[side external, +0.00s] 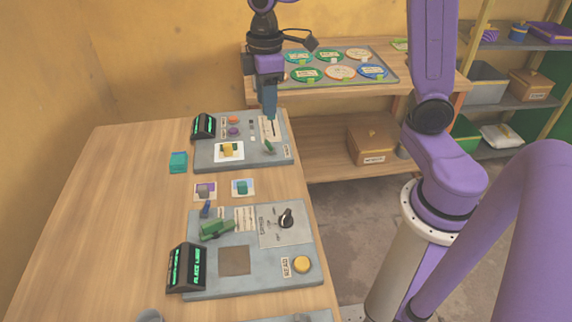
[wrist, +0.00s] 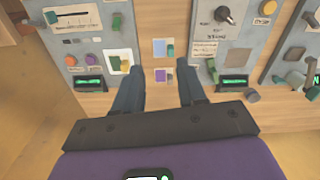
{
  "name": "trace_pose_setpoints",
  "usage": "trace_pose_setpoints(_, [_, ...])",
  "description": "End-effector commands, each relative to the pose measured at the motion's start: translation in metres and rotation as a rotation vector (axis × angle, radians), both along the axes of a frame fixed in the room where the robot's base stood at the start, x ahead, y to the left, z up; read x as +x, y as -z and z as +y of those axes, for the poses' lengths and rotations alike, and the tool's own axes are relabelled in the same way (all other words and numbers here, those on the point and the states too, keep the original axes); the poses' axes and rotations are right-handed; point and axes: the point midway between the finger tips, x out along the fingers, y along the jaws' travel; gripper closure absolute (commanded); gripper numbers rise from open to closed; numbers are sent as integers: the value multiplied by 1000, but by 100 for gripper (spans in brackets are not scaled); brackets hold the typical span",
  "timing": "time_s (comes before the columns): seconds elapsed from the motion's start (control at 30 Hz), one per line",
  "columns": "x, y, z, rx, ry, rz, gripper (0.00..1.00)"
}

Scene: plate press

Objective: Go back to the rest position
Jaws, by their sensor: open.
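My gripper (side external: 270,108) hangs fingers-down over the right part of the far grey panel (side external: 205,160) in the side view. In the wrist view my gripper (wrist: 160,82) shows two dark fingers spread apart with nothing between them. The far panel has a dark display (side external: 203,126), an orange button (side external: 234,120), a purple button (side external: 233,131) and a green lever (side external: 269,147). A yellow block (side external: 228,150) sits on a white square there. I cannot tell the exact gap between the fingertips and the panel.
A nearer panel (side external: 215,288) carries a black knob (side external: 286,218), a yellow button (side external: 302,264) and a green device (side external: 215,229). Two cards with small blocks lie between the panels, and a teal block (side external: 178,162) lies left. A tray (side external: 385,80) of round plates stands behind. The table's left side is clear.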

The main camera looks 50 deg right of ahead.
Motion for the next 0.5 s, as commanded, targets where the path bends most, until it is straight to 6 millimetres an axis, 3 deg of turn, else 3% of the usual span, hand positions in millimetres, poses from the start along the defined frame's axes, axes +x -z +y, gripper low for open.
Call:
trace_pose_setpoints(0.03, [-23,-1,9,2,-21,-3,60])
trace_pose_setpoints(0.2, [-93,4,26,7,-67,-3,60])
trace_pose_setpoints(0.4, [-170,16,22,14,-118,-4,60])
trace_pose_setpoints(0.5, [-198,23,14,16,-137,-2,60])
